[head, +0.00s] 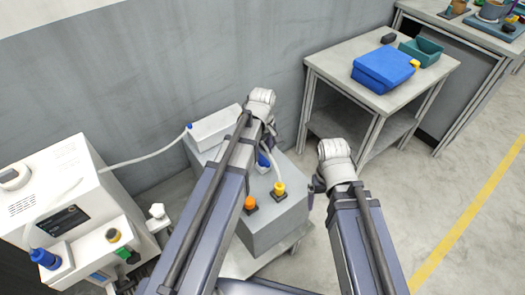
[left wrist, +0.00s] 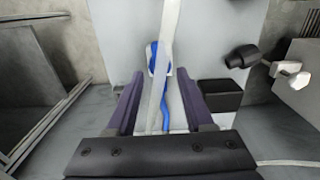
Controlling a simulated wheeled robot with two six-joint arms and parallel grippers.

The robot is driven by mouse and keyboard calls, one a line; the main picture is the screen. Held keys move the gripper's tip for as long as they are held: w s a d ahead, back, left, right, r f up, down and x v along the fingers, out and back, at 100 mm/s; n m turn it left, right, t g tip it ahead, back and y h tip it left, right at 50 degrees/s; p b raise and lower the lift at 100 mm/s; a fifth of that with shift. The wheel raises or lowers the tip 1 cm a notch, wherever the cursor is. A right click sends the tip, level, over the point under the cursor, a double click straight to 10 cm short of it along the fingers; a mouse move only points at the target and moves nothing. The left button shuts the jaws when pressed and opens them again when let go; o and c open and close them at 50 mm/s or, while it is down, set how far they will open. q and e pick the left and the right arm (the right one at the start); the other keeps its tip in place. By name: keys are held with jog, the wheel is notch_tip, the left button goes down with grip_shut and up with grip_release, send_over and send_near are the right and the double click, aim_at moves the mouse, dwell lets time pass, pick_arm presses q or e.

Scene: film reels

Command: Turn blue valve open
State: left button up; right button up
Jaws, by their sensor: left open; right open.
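A blue part, which looks like the blue valve (head: 263,160), sits on top of the grey box (head: 262,232), partly hidden by my left arm in the head view. In the left wrist view the blue valve (left wrist: 153,62) shows behind a pale hose that crosses in front of it. My left gripper (head: 270,138) is over the box close to the valve. In the left wrist view its open fingers (left wrist: 160,100) stand on either side of the hose and blue part; I cannot tell if they touch. My right gripper (head: 316,186) is open and empty beside the box's right side.
An orange knob (head: 250,203) and a yellow knob (head: 280,188) stand on the same box. A white machine (head: 65,190) with a blue-capped fitting (head: 45,258) is at left. A table (head: 345,62) with a blue case (head: 383,70) is at right. Floor at right is clear.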

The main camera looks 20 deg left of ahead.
aim_at(263, 158)
pick_arm(q)
notch_tip(263, 158, up, 6)
jog(key=p, duration=0.4)
jog(key=shift+f+p, duration=0.15)
jog(key=shift+p, duration=0.2)
pick_arm(e)
notch_tip(263, 158, up, 6)
jog(key=shift+f, duration=0.25)
pick_arm(q)
jog(key=shift+f, duration=0.1)
